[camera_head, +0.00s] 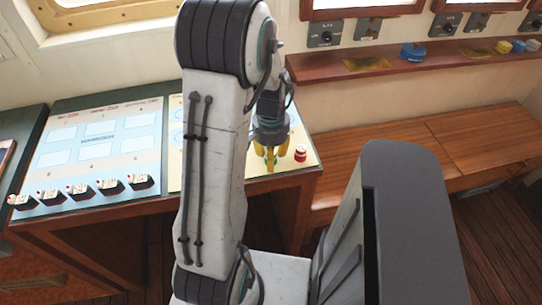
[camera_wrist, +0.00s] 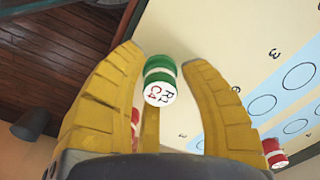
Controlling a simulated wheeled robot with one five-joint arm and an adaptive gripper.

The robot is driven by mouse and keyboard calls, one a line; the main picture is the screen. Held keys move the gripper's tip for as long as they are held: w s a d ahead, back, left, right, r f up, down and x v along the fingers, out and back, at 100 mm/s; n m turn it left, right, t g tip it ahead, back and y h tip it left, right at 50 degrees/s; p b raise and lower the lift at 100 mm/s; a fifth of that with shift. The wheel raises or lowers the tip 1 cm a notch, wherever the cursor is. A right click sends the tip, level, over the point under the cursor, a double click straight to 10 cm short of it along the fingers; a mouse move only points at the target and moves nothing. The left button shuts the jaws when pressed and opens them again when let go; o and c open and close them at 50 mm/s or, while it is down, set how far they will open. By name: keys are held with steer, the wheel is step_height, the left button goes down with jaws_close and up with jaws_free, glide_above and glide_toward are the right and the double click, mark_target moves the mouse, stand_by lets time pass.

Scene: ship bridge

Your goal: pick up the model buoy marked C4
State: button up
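In the wrist view a green and white model buoy (camera_wrist: 160,82) lies between the tips of my gripper's yellow fingers (camera_wrist: 160,62). Its white end faces the camera, with black lettering and red marks that look like C4. The side fingers spread to its left and right, with small gaps showing; I cannot tell whether any finger touches it. In the head view my gripper (camera_head: 268,160) is low over the cream board on the desk, and the green buoy is hidden there.
A red and white buoy (camera_head: 300,153) stands right of my gripper on the board (camera_head: 292,170). In the wrist view, red pieces show behind the left finger and at the lower right (camera_wrist: 275,153). Several dark card holders (camera_head: 109,187) line the desk's left front. A wooden bench (camera_head: 440,150) is at right.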

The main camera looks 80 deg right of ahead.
steer(key=c, duration=0.5)
steer(key=shift+r, duration=0.15)
